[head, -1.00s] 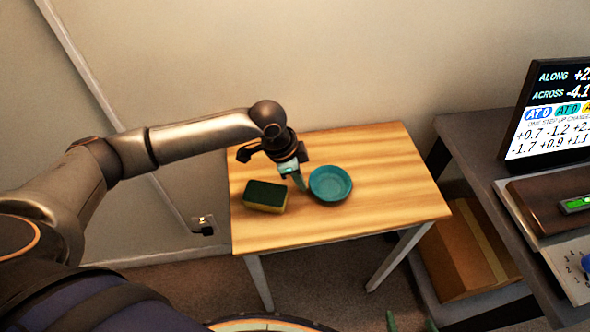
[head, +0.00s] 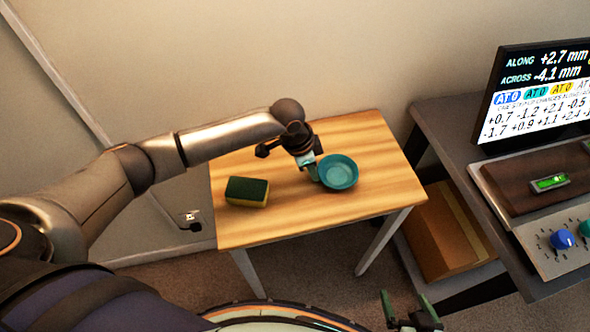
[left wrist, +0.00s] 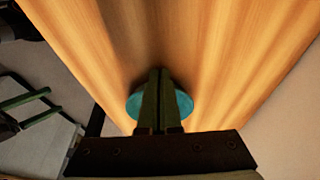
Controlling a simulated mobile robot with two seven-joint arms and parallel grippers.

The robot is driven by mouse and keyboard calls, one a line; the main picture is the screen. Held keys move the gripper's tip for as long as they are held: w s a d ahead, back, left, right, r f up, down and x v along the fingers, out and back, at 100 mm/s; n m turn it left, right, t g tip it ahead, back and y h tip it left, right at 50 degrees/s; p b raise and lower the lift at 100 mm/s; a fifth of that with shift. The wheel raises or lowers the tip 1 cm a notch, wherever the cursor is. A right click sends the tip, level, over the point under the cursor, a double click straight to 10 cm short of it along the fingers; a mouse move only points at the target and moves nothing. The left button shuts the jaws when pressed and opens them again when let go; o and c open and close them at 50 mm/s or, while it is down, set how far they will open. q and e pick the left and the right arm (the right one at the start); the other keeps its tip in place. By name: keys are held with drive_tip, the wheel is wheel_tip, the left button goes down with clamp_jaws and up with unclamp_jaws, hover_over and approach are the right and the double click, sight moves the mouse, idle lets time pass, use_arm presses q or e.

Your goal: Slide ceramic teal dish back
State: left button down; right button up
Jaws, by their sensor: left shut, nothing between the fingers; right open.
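The teal dish (head: 338,173) stands upright on the wooden table (head: 285,222), right of the table's middle. My left gripper (head: 314,178) is shut and empty, with its fingertips low against or very close to the dish's left side; contact is not clear. In the left wrist view the closed fingers (left wrist: 158,78) cross in front of the dish (left wrist: 184,103) and hide its middle. My right gripper (head: 406,300) is open and empty at the bottom of the head view, in front of the table and away from the dish.
A green and yellow sponge (head: 247,191) lies on the table to the left of the dish. The tabletop right of and behind the dish is clear. A dark bench (head: 450,135) with a screen (head: 535,95) stands to the right, and a cardboard box (head: 445,235) sits below it.

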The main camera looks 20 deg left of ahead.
sight(348, 172)
use_arm(q)
drive_tip(key=w+d, duration=0.1)
drive_tip(key=d, duration=0.1)
drive_tip(key=w+d+b, duration=0.1)
drive_tip(key=w+d, duration=0.2)
drive_tip(key=d, duration=0.2)
drive_tip(key=shift+w, duration=0.25)
use_arm(e)
drive_tip(key=shift+s+a+f, duration=0.15)
drive_tip(key=shift+a+f, duration=0.05)
drive_tip(key=shift+f, duration=0.4)
use_arm(q)
drive_tip(key=shift+r, duration=0.1)
use_arm(e)
drive_tip(key=shift+r, duration=0.1)
